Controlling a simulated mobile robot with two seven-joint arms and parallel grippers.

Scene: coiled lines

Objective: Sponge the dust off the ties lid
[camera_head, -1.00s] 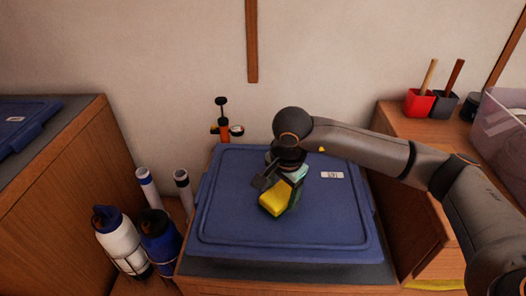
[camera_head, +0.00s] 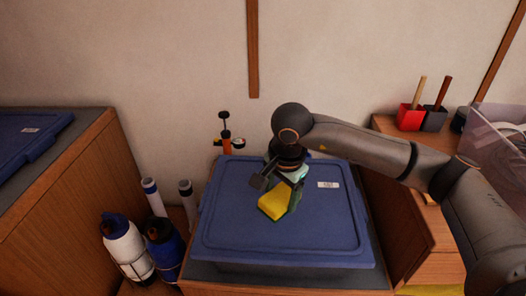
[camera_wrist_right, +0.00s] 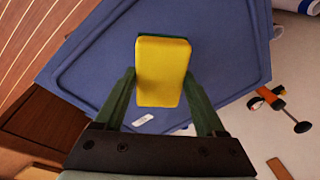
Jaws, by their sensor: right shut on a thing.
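The blue lid (camera_head: 225,235) closes a storage box on a low wooden unit; a small white label (camera_head: 328,184) is right of its middle. I cannot read the label or make out dust. My right gripper (camera_head: 279,183) is over the middle of the lid, shut on a yellow sponge (camera_head: 273,205) with a green side. The wrist view shows the sponge (camera_wrist_right: 163,72) between both fingers, its yellow face toward the camera, and the lid (camera_wrist_right: 225,50) behind it. Whether the sponge touches the lid is unclear. My left gripper is out of view.
White (camera_head: 127,248) and blue (camera_head: 161,245) bottles stand left of the box. An orange-black tool (camera_head: 226,135) is behind the lid. Another blue lid (camera_head: 30,135) lies on the left cabinet. Red (camera_head: 411,117) and grey (camera_head: 434,119) holders and a clear bin (camera_head: 497,133) are at right.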

